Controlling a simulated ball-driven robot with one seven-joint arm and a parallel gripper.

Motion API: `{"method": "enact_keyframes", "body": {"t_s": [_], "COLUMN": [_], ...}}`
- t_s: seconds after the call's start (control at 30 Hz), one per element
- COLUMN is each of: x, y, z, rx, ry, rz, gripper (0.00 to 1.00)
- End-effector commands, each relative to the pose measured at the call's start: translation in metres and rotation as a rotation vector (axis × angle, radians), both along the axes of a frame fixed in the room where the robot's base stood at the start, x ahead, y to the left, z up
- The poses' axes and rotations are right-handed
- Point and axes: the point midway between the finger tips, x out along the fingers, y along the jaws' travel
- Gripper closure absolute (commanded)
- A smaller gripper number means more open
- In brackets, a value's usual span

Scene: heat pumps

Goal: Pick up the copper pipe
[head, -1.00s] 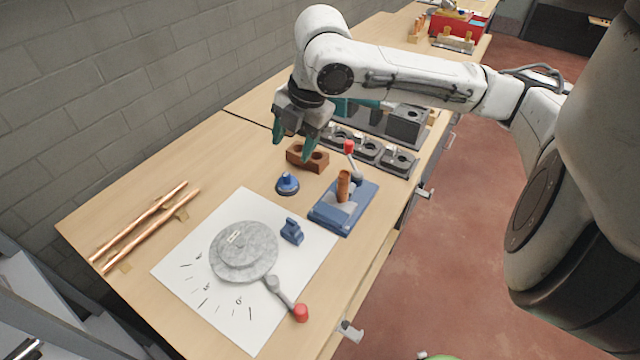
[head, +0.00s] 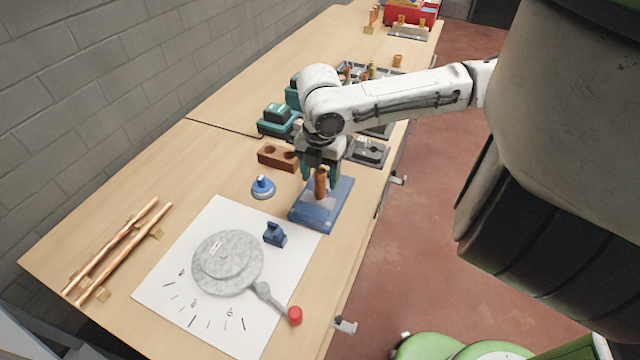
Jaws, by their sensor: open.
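Two long copper pipes (head: 125,250) lie side by side on the left part of the bench, on small light blocks. A short copper-brown cylinder (head: 321,184) stands upright on a blue block fixture (head: 315,215) near the bench's right edge. My gripper (head: 320,176) is open and points down just above and behind the fixture. Its teal fingers appear either side of the short cylinder's top. I cannot tell whether they touch it. The long pipes are far to the left of my gripper.
A brown block with holes (head: 278,156) and a blue knob (head: 263,186) are close left of my gripper. A grey round tool (head: 228,262) with a red-tipped handle and a blue clamp (head: 275,234) lie on white paper (head: 165,292). Teal tools (head: 277,122) are behind.

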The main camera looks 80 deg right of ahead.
Motion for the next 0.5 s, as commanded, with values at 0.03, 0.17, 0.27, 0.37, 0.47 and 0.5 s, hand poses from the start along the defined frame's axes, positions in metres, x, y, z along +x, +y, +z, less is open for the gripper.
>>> {"method": "enact_keyframes", "body": {"t_s": [0.03, 0.17, 0.27, 0.37, 0.47, 0.5], "x": [0.0, 0.0, 0.0, 0.0, 0.0, 0.0], "y": [0.001, 0.001, 0.001, 0.001, 0.001, 0.001], "z": [-0.006, -0.024, -0.031, -0.033, -0.033, -0.033], "rx": [0.003, 0.001, 0.0, 0.0, 0.0, 0.0], "ry": [0.002, 0.002, 0.001, 0.0, 0.0, 0.0], "rz": [-0.002, -0.001, 0.0, 0.001, 0.001, 0.001], "gripper": [0.41, 0.41, 0.41, 0.41, 0.41, 0.41]}}
